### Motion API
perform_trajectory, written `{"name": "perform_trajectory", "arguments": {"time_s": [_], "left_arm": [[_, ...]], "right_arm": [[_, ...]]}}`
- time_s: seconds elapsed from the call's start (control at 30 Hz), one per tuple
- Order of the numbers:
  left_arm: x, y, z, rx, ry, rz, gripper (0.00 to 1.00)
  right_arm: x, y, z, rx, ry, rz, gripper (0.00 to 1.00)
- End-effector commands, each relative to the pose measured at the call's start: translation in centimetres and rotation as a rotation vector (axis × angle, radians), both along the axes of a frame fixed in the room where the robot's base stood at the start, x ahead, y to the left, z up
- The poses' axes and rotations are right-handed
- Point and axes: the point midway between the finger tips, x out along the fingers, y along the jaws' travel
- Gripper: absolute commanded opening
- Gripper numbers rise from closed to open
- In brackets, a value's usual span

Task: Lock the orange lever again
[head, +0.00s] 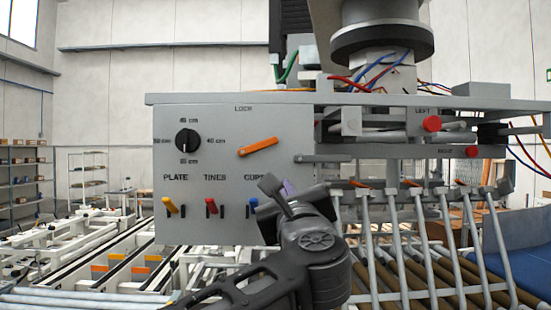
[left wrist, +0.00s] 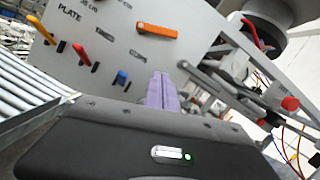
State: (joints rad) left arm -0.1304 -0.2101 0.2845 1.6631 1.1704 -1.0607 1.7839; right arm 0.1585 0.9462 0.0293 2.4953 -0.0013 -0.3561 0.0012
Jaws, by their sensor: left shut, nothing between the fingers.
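The orange lever (head: 258,147) sits under the word LOCK on the grey control panel (head: 215,125). In the head view it is tilted, its right end higher than its left. It also shows in the left wrist view (left wrist: 157,31), beyond the fingers. My left gripper (head: 284,189) is in front of the lower right of the panel, below the lever and apart from it. Its purple fingers (left wrist: 161,90) are shut together with nothing between them. My right gripper is not in view.
The panel also bears a black dial (head: 187,141), a yellow switch (head: 170,205) and a red switch (head: 211,205). Red knobs (head: 432,123) sit to the right. Metal tines (head: 430,235) hang over rollers at the lower right. The space before the panel's upper part is clear.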

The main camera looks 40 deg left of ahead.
Motion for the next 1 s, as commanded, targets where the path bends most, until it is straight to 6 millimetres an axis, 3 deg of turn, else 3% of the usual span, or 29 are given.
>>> {"name": "perform_trajectory", "arguments": {"time_s": [0.37, 0.87, 1.0], "left_arm": [[0.8, 0.7, 0.3, 0.004, 0.004, 0.002, 0.00], [7.2, 6.4, 2.6, 0.005, 0.006, 0.002, 0.00], [6.9, 7.1, 4.8, 0.005, 0.002, 0.001, 0.00]], "right_arm": [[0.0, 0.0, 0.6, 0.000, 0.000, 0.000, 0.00], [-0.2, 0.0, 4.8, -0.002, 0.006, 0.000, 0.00], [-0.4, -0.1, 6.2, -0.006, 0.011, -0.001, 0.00]]}}
